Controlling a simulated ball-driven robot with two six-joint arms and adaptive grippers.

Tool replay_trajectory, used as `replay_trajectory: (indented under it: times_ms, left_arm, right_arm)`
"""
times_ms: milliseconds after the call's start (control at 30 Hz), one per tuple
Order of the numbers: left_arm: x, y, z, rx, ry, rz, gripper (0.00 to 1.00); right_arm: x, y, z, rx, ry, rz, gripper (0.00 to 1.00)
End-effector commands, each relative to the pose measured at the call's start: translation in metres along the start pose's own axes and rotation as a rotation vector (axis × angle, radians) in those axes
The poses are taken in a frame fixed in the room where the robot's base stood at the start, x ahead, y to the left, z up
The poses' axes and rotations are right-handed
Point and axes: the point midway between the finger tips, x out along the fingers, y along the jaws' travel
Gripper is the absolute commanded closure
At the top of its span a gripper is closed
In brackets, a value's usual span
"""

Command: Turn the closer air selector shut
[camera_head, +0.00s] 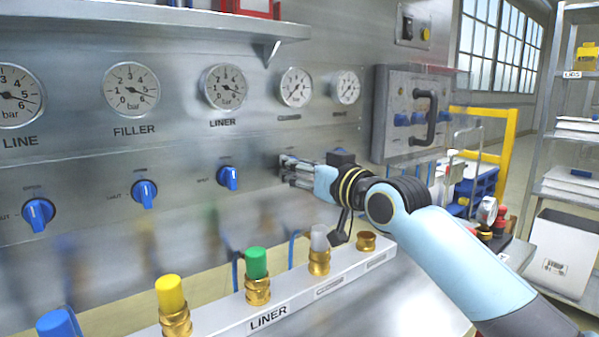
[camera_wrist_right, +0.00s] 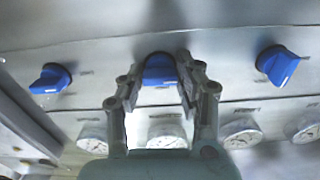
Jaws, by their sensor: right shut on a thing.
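Blue air selectors sit in a row on the steel panel below the gauges. In the head view one (camera_head: 39,215) is at the far left, one (camera_head: 144,193) is under the FILLER gauge and one (camera_head: 228,178) is under the LINER gauge. My right gripper (camera_head: 285,171) reaches the panel to the right of these, at a further selector hidden behind its fingers. In the right wrist view that gripped selector (camera_wrist_right: 160,72) shows between the two fingers, which are shut on it. Free selectors stand to its left (camera_wrist_right: 50,78) and right (camera_wrist_right: 278,65). My left gripper is out of view.
Several pressure gauges (camera_head: 131,89) line the panel above the selectors. Below, a white manifold (camera_head: 215,318) carries blue, yellow, green (camera_head: 256,262) and clear capped fittings. A grey box with a dark handle (camera_head: 425,117) juts out right of the gauges.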

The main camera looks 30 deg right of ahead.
Motion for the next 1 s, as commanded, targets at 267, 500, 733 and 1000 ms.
replay_trajectory:
  times_ms: [267, 500, 733, 1000]
  left_arm:
    - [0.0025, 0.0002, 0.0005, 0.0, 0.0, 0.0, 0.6]
    - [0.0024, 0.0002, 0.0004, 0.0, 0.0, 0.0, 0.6]
    - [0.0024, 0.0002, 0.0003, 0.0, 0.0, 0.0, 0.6]
    - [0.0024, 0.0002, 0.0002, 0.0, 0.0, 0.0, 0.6]
  right_arm:
    - [-0.0001, 0.0001, 0.0007, -0.059, -0.002, 0.0, 0.98]
    - [-0.0001, 0.0002, 0.0006, -0.064, -0.002, 0.0, 0.98]
    - [-0.0001, 0.0002, 0.0006, -0.064, -0.002, 0.0, 0.54]
    - [-0.0001, 0.0001, 0.0003, -0.062, -0.001, 0.0, 0.43]
